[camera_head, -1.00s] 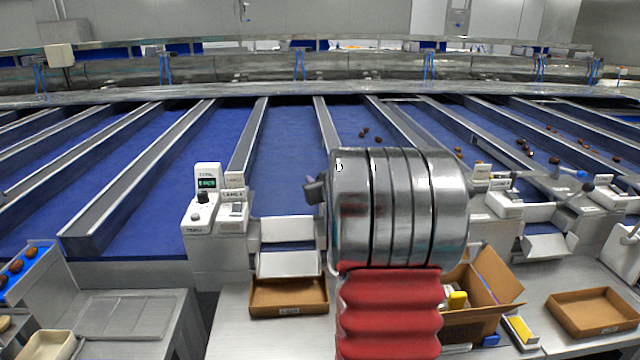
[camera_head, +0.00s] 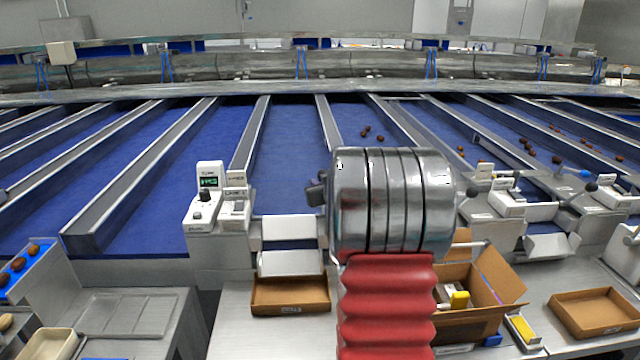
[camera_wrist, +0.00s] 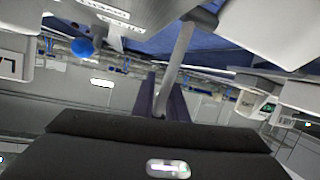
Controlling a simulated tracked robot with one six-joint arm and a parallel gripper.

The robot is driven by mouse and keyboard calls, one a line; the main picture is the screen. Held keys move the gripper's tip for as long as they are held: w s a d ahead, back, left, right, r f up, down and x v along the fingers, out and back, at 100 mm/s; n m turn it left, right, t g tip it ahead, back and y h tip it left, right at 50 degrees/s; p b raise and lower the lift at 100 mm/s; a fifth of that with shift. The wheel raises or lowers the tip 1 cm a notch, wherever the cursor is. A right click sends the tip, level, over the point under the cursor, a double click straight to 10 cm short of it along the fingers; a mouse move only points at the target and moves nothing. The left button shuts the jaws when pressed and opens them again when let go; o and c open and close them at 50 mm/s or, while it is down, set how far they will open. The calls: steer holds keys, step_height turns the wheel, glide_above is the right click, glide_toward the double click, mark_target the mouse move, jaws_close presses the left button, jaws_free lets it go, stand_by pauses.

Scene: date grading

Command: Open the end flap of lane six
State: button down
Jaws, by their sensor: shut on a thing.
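In the wrist view, the two dark jaws of my gripper (camera_wrist: 165,103) are shut on a pale grey bar (camera_wrist: 178,60). The bar runs up from between the jaws toward a white housing and the blue belt. In the head view, my arm's metal wrist and red sleeve hide the gripper and whatever flap lies behind them. I cannot read which lane is six. An end flap (camera_head: 548,245) shows to the right of my arm, and another flap (camera_head: 290,263) shows to its left. A blue ball knob (camera_wrist: 82,47) is at upper left in the wrist view.
White control boxes (camera_head: 205,200) stand at the lane ends. Cardboard trays (camera_head: 290,308) and an open carton (camera_head: 500,280) sit on the steel bench below. Several dates (camera_head: 366,130) lie on the blue lanes. Long steel dividers separate the lanes.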

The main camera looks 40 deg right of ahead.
steer(key=shift+d+r, duration=0.25)
steer(key=shift+r, duration=0.5)
steer(key=c, duration=1.9)
jaws_free()
steer(key=shift+c, duration=0.2)
steer(key=o, duration=0.5)
steer(key=shift+a+f, duration=0.1)
steer(key=shift+f, duration=0.15)
steer(key=shift+f, duration=0.1)
steer(key=v, duration=1.3)
steer(key=shift+s+a, duration=0.15)
steer(key=shift+s, duration=0.25)
steer(key=shift+c, duration=0.2)
